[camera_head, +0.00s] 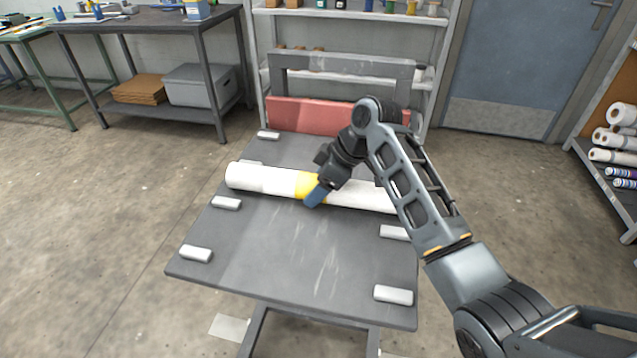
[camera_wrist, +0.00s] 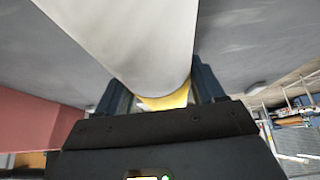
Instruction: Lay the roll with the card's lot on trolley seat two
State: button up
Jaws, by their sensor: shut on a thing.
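A long white roll (camera_head: 262,180) with a yellow band (camera_head: 307,185) lies crosswise over the grey trolley (camera_head: 290,250), between pairs of white blocks. My gripper (camera_head: 317,194) is shut on the roll at the yellow band. The wrist view shows the roll (camera_wrist: 135,40) between the two blue fingers (camera_wrist: 163,88), with the yellow band just at the jaws. My arm hides part of the roll's right half. I cannot tell whether the roll rests on the trolley top or is held just above it. No card and no readable lot marking show.
White blocks stand along the trolley's sides, such as a front left block (camera_head: 195,254) and a front right block (camera_head: 393,294). A red panel (camera_head: 300,115) and grey frame stand at its far end. A shelf with rolls (camera_head: 615,140) is at right. A dark workbench (camera_head: 150,20) is at left.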

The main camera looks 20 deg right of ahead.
jog(key=o, duration=1.4)
jog(key=v, duration=1.2)
jog(key=shift+w+b, duration=0.1)
jog(key=shift+b, duration=0.3)
jog(key=shift+d, duration=0.1)
